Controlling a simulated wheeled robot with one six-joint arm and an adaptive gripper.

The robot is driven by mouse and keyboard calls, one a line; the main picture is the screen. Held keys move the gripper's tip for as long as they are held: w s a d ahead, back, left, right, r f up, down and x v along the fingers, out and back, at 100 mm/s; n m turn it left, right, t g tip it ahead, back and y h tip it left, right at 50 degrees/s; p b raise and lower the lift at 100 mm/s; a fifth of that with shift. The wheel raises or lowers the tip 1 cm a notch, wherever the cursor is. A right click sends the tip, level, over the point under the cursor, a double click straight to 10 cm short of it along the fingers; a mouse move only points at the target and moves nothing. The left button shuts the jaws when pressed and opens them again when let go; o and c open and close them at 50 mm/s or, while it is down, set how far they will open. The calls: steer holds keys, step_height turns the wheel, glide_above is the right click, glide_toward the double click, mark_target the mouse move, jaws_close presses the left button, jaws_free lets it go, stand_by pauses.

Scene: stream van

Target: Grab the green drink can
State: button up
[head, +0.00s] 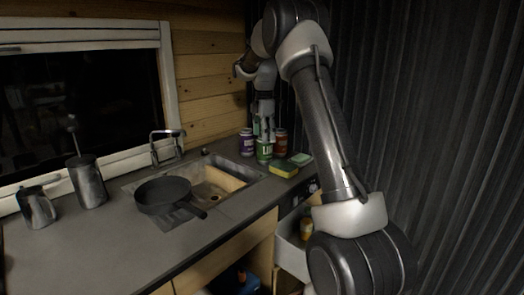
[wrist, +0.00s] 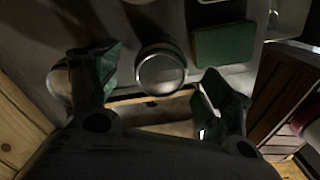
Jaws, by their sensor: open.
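The green drink can (head: 264,151) stands upright on the counter by the back corner of the sink. A purple can (head: 247,143) stands to its left and a red-brown can (head: 280,142) to its right. My gripper (head: 264,132) points down just above the green can, open. In the wrist view my gripper (wrist: 160,74) has its two fingers spread on either side of a round silver can top (wrist: 160,70). That can's side colour is hardly visible there. Another can (wrist: 61,82) shows partly behind the left finger.
A yellow-green sponge (head: 283,169) and a flat green sponge (head: 300,159) lie right of the cans. The sink (head: 215,186) with its tap (head: 166,141) is to the left. A black pan (head: 163,194) rests at the sink's left edge. A ribbed dark wall closes the right.

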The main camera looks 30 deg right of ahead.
mark_target(265, 146)
step_height(265, 146, down, 5)
steer(key=shift+d+f, duration=0.1)
steer(key=shift+d, duration=0.05)
steer(key=c, duration=1.4)
